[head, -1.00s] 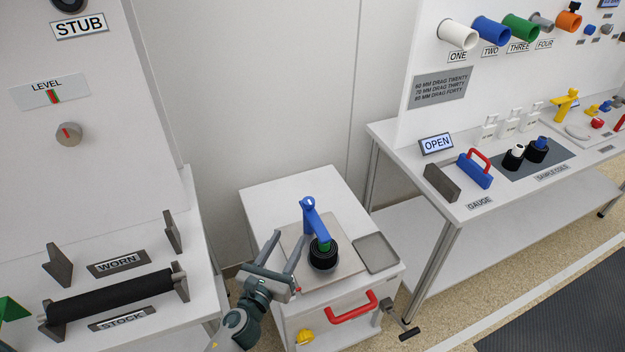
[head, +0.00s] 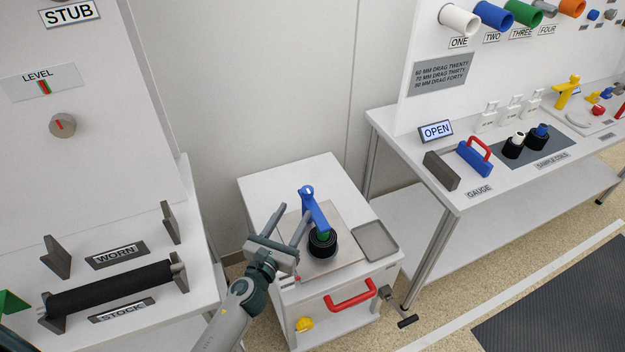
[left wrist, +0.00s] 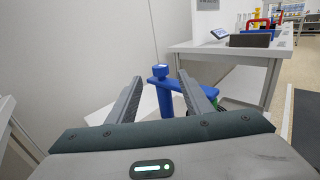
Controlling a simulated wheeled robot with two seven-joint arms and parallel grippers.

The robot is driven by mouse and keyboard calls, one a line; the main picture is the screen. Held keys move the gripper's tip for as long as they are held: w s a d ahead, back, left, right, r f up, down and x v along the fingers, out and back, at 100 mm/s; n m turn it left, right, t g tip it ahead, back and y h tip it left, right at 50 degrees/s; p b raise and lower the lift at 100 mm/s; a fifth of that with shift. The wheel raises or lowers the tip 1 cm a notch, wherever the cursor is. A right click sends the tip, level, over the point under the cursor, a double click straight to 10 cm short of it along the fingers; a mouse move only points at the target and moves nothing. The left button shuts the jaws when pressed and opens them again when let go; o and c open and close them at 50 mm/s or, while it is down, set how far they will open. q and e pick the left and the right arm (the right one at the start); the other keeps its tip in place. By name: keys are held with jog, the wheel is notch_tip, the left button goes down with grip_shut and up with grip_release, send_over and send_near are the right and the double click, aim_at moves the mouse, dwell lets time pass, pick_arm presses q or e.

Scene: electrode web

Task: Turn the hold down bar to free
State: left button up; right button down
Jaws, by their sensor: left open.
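The blue hold down bar (head: 316,211) stands on the plate of a small white cart in the head view. Its near end lies over a black coil with a green core (head: 323,241). In the left wrist view the blue post and bar (left wrist: 163,88) show between and beyond the fingers. My left gripper (head: 290,225) is open, just left of the bar, its fingers pointing toward it, and I see no contact. Its right finger hides part of the bar in the left wrist view. My right gripper is not in view.
The white cart (head: 262,187) has a grey tray (head: 375,241) on its right and a red handle (head: 350,295) on its front. A bench with a black roll (head: 110,287) stands at left. The gauge bench (head: 405,150) stands at right.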

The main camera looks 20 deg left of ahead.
aim_at(305, 193)
pick_arm(q)
jog(key=w, duration=0.6)
jog(key=w+d, duration=0.1)
jog(key=w, duration=0.2)
jog(key=shift+b, duration=0.3)
jog(key=shift+w+d+b, duration=0.2)
jog(key=shift+w+b, duration=0.05)
jog(key=shift+w, duration=1.1)
jog(key=shift+w+d+b, duration=0.15)
jog(key=shift+w+b, duration=0.05)
jog(key=shift+w, duration=1.15)
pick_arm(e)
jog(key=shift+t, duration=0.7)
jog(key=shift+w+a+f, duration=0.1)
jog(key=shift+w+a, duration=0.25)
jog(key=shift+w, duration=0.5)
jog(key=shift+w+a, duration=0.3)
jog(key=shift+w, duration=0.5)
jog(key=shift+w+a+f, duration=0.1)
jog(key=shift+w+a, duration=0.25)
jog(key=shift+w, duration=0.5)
pick_arm(q)
jog(key=shift+c, duration=0.7)
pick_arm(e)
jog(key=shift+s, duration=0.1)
